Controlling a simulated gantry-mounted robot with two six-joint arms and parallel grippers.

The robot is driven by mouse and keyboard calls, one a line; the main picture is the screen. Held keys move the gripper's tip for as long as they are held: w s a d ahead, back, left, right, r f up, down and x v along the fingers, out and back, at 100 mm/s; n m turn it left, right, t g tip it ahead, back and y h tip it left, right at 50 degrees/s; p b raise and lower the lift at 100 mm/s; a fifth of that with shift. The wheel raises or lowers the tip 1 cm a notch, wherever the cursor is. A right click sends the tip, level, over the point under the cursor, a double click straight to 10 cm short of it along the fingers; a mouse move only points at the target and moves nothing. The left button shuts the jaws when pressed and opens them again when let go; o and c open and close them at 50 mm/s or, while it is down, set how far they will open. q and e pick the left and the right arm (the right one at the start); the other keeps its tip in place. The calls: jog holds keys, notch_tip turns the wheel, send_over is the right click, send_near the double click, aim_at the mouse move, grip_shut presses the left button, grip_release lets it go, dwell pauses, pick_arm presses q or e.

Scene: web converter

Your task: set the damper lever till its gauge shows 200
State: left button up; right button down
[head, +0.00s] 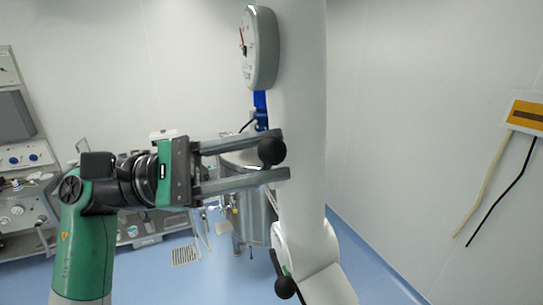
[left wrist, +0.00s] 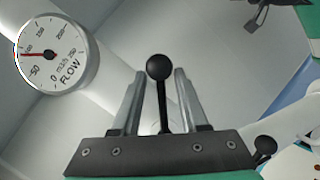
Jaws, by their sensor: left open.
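The damper lever has a black ball knob (head: 271,151) and a dark stem; it also shows in the left wrist view (left wrist: 158,67). My left gripper (head: 287,158) is open, with one finger on each side of the lever. In the left wrist view there are gaps between the fingers and the knob, so it is not gripped. The round white flow gauge (left wrist: 57,53) has a red needle pointing left, near the 100 mark. In the head view the gauge (head: 259,48) is seen edge-on, high on the pale column. My right gripper is not in view.
A second black-knobbed lever (head: 285,287) is low on the pale column (head: 300,100). A metal vessel (head: 252,205) stands behind the gripper. Equipment benches (head: 25,205) line the left. A yellow-brown panel (head: 527,115) with two hanging cables is on the right wall.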

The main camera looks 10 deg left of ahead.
pick_arm(q)
jog(key=b+v, duration=0.2)
jog(key=v, duration=0.8)
jog(key=shift+b, duration=0.4)
jog(key=shift+s+a, duration=0.1)
jog(key=shift+a, duration=0.05)
